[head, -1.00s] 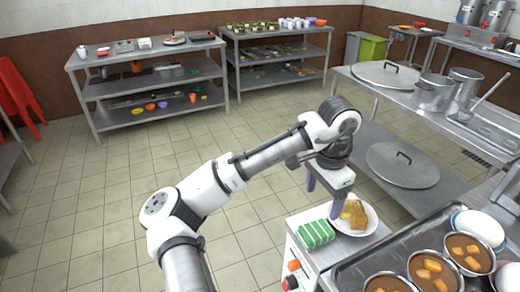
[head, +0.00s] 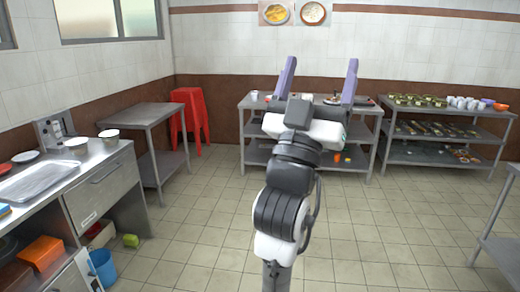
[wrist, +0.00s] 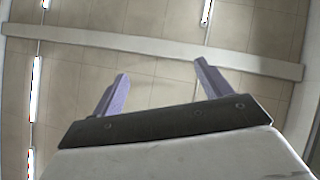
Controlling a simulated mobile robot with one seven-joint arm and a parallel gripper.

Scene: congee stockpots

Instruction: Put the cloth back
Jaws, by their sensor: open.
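No cloth shows in the head view or the wrist view now. My gripper (head: 321,64) is raised in the middle of the head view, with its two purple fingers spread wide and pointing up. It is open, and nothing is between the fingers. In the wrist view my gripper (wrist: 160,72) also shows open and empty against the ceiling.
At left a steel counter (head: 92,190) carries a tray (head: 40,181) and bowls. A blue bucket (head: 103,267) stands below it. A side table (head: 147,115), red stools (head: 190,112) and loaded shelves (head: 448,130) line the back. The floor (head: 370,225) between is open.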

